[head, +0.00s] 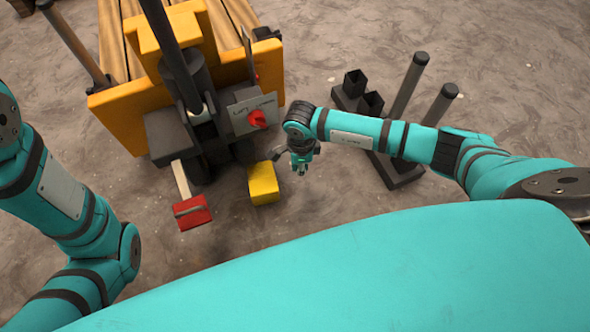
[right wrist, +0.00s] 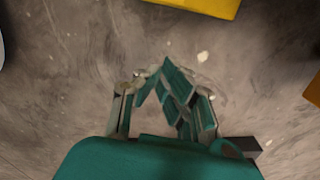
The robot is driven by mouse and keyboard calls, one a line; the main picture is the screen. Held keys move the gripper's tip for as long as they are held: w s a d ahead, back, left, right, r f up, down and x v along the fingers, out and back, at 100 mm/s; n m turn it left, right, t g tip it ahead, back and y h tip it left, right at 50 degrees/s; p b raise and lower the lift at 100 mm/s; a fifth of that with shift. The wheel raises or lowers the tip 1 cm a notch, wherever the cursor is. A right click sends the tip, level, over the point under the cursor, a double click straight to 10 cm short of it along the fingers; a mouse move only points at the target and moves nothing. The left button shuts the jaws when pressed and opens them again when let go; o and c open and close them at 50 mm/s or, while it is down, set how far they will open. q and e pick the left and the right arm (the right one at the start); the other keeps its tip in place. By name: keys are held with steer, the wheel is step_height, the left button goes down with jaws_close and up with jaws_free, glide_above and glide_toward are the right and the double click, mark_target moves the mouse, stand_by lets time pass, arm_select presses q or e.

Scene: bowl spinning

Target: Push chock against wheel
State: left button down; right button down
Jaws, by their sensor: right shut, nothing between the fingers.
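The yellow chock (head: 263,184) sits on the ground near the front of an orange machine, just below a dark wheel (head: 244,151) that is mostly hidden under the machine. I cannot tell whether chock and wheel touch. My right gripper (head: 301,167) is shut and empty, to the right of the chock and apart from it. In the right wrist view the gripper (right wrist: 172,72) points at bare ground, and the chock's edge (right wrist: 205,5) shows at the top. My left arm comes in at the left; its gripper is out of view.
The orange machine (head: 130,105) has a panel with a red knob (head: 257,118). A red pedal (head: 192,212) on a pale lever lies left of the chock. A dark rack with grey posts (head: 409,85) stands to the right, behind and under my right arm. The ground at upper right is clear.

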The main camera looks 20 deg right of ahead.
mark_target(299, 185)
step_height(299, 185, down, 8)
steer(key=b, duration=0.5)
steer(key=shift+a+f, duration=0.1)
steer(key=shift+f, duration=0.1)
steer(key=a, duration=0.1)
steer(key=a+b, duration=0.1)
steer(key=shift+w+a+r+b, duration=0.3)
steer(key=shift+w+a+r, duration=0.05)
steer(key=shift+a, duration=0.05)
steer(key=shift+w+a+r, duration=0.15)
steer(key=shift+a+r, duration=0.1)
steer(key=shift+a, duration=0.3)
